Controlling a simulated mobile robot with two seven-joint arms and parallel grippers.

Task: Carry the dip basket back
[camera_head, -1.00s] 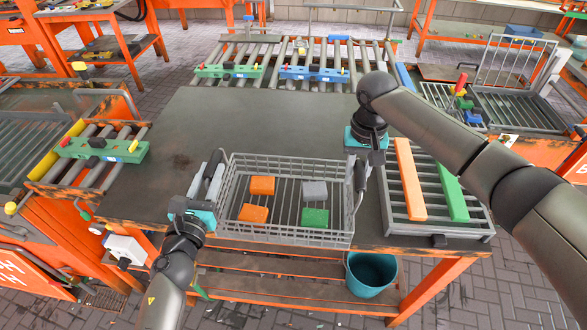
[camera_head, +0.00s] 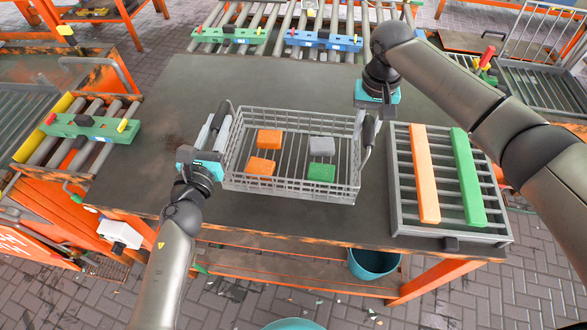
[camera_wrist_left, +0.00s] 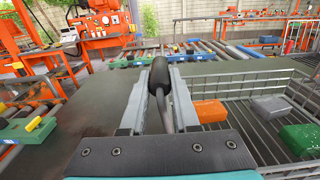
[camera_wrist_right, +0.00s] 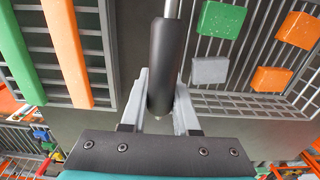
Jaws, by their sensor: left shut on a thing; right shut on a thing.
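The grey wire dip basket (camera_head: 290,188) is over the dark table top, held level between my two grippers. Two orange blocks (camera_head: 269,139), a grey block (camera_head: 321,145) and a green block (camera_head: 321,172) lie inside it. My left gripper (camera_head: 214,140) is shut on the basket's left handle, a black grip that shows in the left wrist view (camera_wrist_left: 158,78). My right gripper (camera_head: 375,112) is shut on the right handle, whose black grip shows in the right wrist view (camera_wrist_right: 162,65). I cannot tell whether the basket's bottom touches the table.
A grey slatted rack (camera_head: 400,190) with an orange bar (camera_head: 425,175) and a green bar (camera_head: 468,178) stands close right of the basket. Roller conveyors with green and blue fixtures (camera_head: 323,40) lie behind. The table (camera_head: 215,85) is bare behind the basket. A teal bucket (camera_head: 373,263) is below.

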